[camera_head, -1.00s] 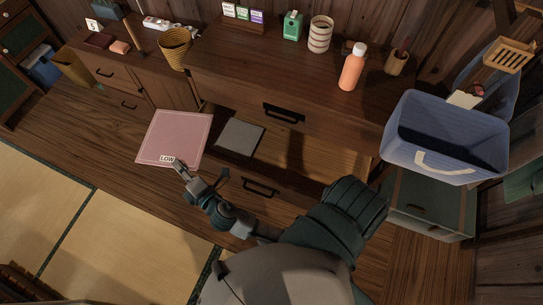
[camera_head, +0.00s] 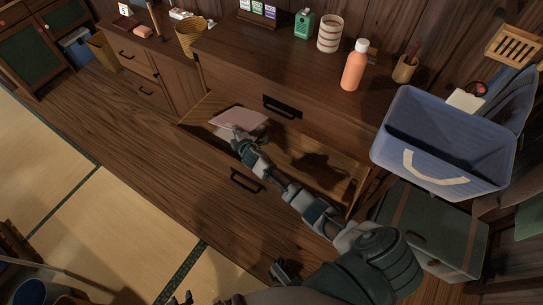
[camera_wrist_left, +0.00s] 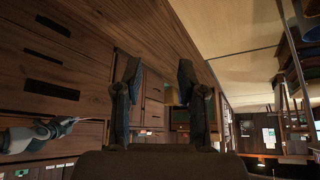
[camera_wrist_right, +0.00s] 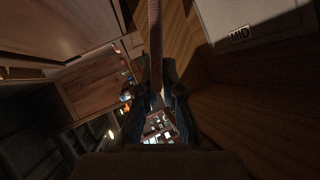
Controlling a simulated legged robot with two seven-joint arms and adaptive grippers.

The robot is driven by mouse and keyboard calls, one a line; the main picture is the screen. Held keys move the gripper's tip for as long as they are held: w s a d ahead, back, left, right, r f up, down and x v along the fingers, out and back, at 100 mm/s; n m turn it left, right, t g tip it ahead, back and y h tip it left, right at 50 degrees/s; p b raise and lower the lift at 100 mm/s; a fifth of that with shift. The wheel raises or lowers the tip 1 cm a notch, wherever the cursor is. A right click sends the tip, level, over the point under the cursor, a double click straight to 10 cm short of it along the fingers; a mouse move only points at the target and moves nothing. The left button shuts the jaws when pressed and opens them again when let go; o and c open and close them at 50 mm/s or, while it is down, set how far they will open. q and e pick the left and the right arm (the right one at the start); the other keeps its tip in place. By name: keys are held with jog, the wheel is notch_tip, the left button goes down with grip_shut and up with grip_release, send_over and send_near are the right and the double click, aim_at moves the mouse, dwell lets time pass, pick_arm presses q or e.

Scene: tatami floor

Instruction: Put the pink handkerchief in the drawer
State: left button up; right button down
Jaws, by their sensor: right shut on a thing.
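The pink handkerchief (camera_head: 240,117) is in my right gripper (camera_head: 237,134), over the left part of the open lower drawer (camera_head: 345,185). In the right wrist view the handkerchief (camera_wrist_right: 155,35) is a thin edge-on strip between the fingers (camera_wrist_right: 155,75). I cannot tell whether the handkerchief touches the drawer floor. My left gripper (camera_wrist_left: 158,75) is open and empty, away from the drawer; the left wrist view also shows my right arm with the handkerchief (camera_wrist_left: 67,121).
The upper drawer (camera_head: 282,107) is shut above the open one. On the cabinet top stand an orange bottle (camera_head: 355,68), a striped cup (camera_head: 330,35) and a green carton (camera_head: 304,23). A blue bin (camera_head: 440,140) stands at the right.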

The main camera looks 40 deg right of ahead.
jog(key=d, duration=0.2)
jog(key=shift+s+d+f, duration=0.15)
jog(key=shift+d+f, duration=0.05)
jog(key=shift+d, duration=0.1)
pick_arm(q)
jog(key=s, duration=0.1)
jog(key=s+g, duration=0.1)
jog(key=s+a+g+p, duration=0.1)
jog(key=s, duration=0.1)
jog(key=shift+r+y, duration=0.25)
jog(key=shift+y, duration=0.05)
pick_arm(e)
jog(key=s+d+f, duration=0.1)
jog(key=s+d, duration=0.2)
jog(key=s, duration=0.4)
jog(key=s+d+f, duration=0.2)
jog(key=s+d, duration=0.1)
jog(key=s, duration=0.5)
jog(key=shift+s+f, duration=0.25)
jog(key=shift+s, duration=0.05)
jog(key=shift+d+f, duration=0.1)
pick_arm(q)
jog(key=shift+w+d+r+t+b, duration=0.15)
jog(key=shift+w+d+t, duration=0.15)
jog(key=shift+w, duration=0.3)
jog(key=shift+w+d+f+t+b, duration=0.1)
jog(key=shift+w+d+t+b, duration=0.05)
jog(key=shift+w+t, duration=0.35)
pick_arm(e)
jog(key=shift+f, duration=0.5)
